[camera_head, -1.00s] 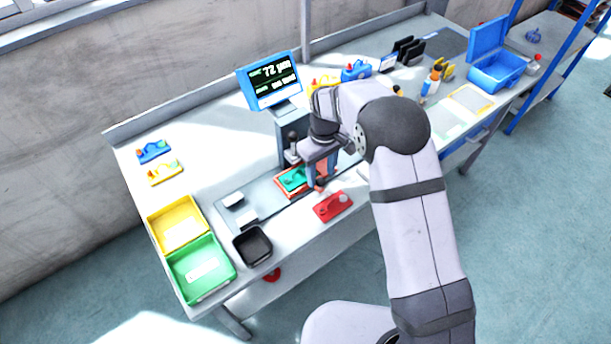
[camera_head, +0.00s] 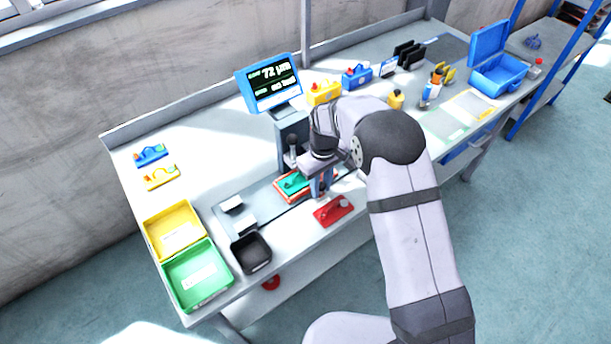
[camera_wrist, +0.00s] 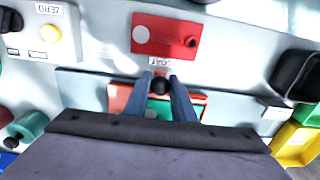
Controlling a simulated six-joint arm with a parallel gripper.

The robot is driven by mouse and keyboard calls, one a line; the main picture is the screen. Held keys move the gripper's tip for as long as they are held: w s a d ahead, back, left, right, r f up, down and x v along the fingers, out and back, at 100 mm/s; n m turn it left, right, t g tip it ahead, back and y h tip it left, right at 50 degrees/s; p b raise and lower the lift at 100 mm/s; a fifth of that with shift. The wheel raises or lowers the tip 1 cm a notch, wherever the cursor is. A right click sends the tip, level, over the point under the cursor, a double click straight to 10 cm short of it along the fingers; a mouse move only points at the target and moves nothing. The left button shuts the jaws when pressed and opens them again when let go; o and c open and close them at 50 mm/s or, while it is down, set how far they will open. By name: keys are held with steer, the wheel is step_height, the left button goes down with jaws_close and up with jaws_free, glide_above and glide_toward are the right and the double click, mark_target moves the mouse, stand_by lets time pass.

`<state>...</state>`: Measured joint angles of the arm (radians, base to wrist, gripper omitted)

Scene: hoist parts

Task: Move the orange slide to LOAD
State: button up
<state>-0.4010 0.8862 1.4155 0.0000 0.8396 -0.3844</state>
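The orange slide (camera_head: 283,198) sits on the grey rail in front of the gauge post, with a green part (camera_head: 293,184) on top. In the wrist view the slide (camera_wrist: 118,98) shows on both sides of my fingers. My gripper (camera_head: 320,194) is low over the slide's near edge. In the wrist view my fingers (camera_wrist: 160,77) close in on both sides of the slide's dark round knob (camera_wrist: 160,87) and seem to touch it. A small upside-down label (camera_wrist: 160,62), apparently LOAD, lies just beyond the knob. My gripper hides part of the slide and green part.
A red part (camera_head: 333,210) lies just in front of the rail. A black tray (camera_head: 251,265), a green bin (camera_head: 222,290) and a yellow bin (camera_head: 152,241) stand at left. The blue display (camera_head: 247,93) and its post rise behind. The rail's left part holds small white blocks.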

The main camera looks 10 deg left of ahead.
steer(key=s+a+p, duration=0.1)
steer(key=s+a, duration=0.6)
stand_by(0.5)
steer(key=o, duration=0.8)
steer(key=shift+c, duration=0.2)
step_height(320, 180, up, 9)
steer(key=p, duration=0.6)
steer(key=shift+p, duration=0.4)
